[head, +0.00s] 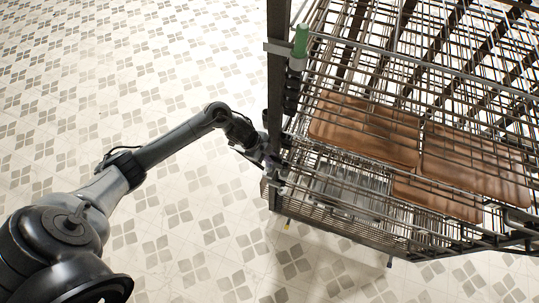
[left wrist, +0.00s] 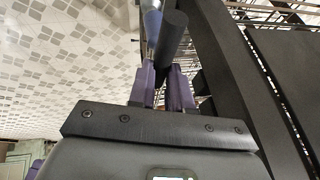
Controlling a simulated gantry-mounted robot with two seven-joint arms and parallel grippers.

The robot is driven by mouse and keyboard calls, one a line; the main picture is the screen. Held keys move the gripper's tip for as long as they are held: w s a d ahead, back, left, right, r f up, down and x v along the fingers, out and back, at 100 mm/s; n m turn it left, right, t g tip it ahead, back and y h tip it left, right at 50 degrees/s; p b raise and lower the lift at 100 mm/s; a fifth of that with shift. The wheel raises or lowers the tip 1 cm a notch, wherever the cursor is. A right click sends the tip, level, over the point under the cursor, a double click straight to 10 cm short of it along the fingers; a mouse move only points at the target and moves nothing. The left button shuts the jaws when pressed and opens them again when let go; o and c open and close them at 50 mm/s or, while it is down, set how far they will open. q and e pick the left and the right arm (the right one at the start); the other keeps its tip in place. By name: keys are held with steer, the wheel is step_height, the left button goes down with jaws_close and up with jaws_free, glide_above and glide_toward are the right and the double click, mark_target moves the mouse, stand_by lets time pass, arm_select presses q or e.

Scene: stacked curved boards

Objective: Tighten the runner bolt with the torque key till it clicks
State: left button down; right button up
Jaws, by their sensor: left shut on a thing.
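My left gripper (head: 271,160) is at the left upright of the wire rack in the head view, small and dark against it. In the left wrist view its two purple fingers (left wrist: 165,88) are shut on a black cylindrical handle, which looks like the torque key (left wrist: 173,33). A blue-grey rod end (left wrist: 152,22) shows just left of the handle. The key's tip and its contact with any bolt are hidden. I cannot make out the runner bolt in either view. My right gripper is not in view.
The tall wire rack (head: 330,37) fills the right side and holds brown curved boards (head: 365,125). A green cylinder (head: 300,40) stands at its upper left corner. In the left wrist view a dark upright (left wrist: 235,70) is close beside the fingers. The tiled floor at left is clear.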

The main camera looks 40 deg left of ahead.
arm_select(q)
steer(key=shift+f+b, duration=0.55)
steer(key=shift+f, duration=0.3)
steer(key=c, duration=1.7)
jaws_free()
jaws_close()
